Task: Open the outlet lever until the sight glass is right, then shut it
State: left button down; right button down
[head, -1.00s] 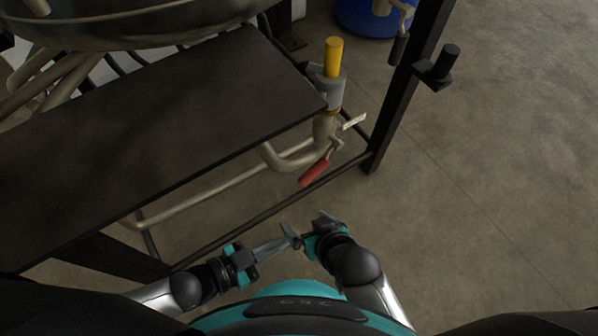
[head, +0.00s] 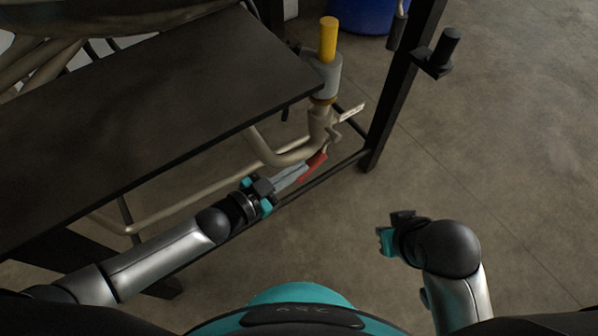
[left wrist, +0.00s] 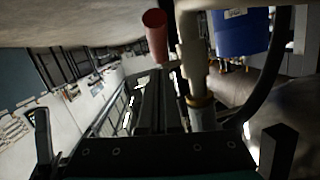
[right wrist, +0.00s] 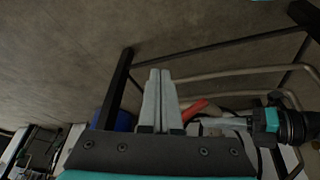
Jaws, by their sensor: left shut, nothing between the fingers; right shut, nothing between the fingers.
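The outlet lever has a red handle (head: 315,164) below a beige valve pipe, past the corner of the dark table; its red grip (left wrist: 155,36) shows above my fingers in the left wrist view. My left gripper (head: 304,169) is shut and empty, its fingertips right by the handle; contact is unclear. A yellow column (head: 328,40) rises from a grey cylinder (head: 325,78) above the valve; it may be the sight glass, but I cannot tell. My right gripper (head: 402,217) is shut and empty, well right of the lever; its closed fingers show in the right wrist view (right wrist: 159,76).
The dark tabletop (head: 150,110) fills the left side. A black frame post (head: 390,105) with a bracket stands right of the valve, and a low rail runs beneath. A blue drum (head: 362,12) is at the back. The floor (head: 520,170) at right is clear.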

pick_arm(q)
jog(key=shift+w+d+f+b, duration=0.2)
jog(key=shift+w+f+b, duration=0.15)
jog(key=shift+f, duration=0.35)
jog(key=shift+w+d+f+b, duration=0.15)
jog(key=shift+f+b, duration=0.1)
jog(key=shift+b, duration=0.05)
pick_arm(e)
jog(key=shift+w+a+r+t+y, duration=0.2)
jog(key=shift+w+a+r+t, duration=0.05)
jog(key=shift+w+a+t, duration=0.25)
jog(key=shift+w+a+r+t+y, duration=0.2)
jog(key=shift+w+a+t, duration=0.2)
jog(key=shift+w+a, duration=0.05)
